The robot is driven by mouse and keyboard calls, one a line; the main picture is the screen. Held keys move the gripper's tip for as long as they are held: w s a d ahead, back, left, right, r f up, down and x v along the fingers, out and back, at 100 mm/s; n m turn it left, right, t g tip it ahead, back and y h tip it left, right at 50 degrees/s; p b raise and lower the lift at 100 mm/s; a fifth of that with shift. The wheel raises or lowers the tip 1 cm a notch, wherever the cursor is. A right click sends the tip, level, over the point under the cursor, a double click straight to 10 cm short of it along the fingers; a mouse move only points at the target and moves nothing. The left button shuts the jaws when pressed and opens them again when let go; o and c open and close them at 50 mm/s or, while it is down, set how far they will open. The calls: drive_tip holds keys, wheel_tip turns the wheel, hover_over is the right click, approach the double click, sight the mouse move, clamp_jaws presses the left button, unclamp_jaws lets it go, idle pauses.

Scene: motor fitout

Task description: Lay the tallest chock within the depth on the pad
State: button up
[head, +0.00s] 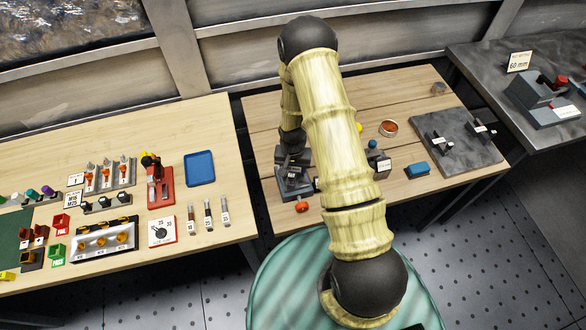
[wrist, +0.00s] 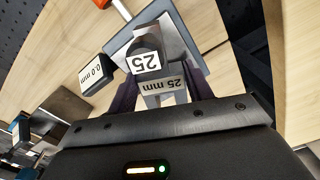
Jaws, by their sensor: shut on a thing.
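My gripper (wrist: 160,90) is shut on a grey chock (wrist: 162,99) with a "25 mm" label, seen between its fingers in the wrist view. A dark piece (wrist: 145,42) marked "25" is right beside it; I cannot tell whether the two are one part. Below them is a blue-grey plate (wrist: 190,22) of a device with a "0.0 mm" readout (wrist: 96,75). In the head view my gripper is over this device (head: 294,184), mostly hidden by my arm. Small dark labelled pieces stand on a grey slab (head: 462,158) at the right. I cannot tell which surface is the pad.
A "60 mm" sign (head: 519,61) stands on the right bench. The left table (head: 215,120) is crowded with tools and a blue tray (head: 199,168).

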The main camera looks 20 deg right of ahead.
sight(293, 170)
drive_tip(key=shift+f, duration=0.35)
drive_tip(key=o, duration=1.6)
drive_tip(key=shift+o, duration=0.2)
wheel_tip(293, 170, up, 18)
drive_tip(key=b, duration=0.4)
drive_tip(key=shift+f, duration=0.25)
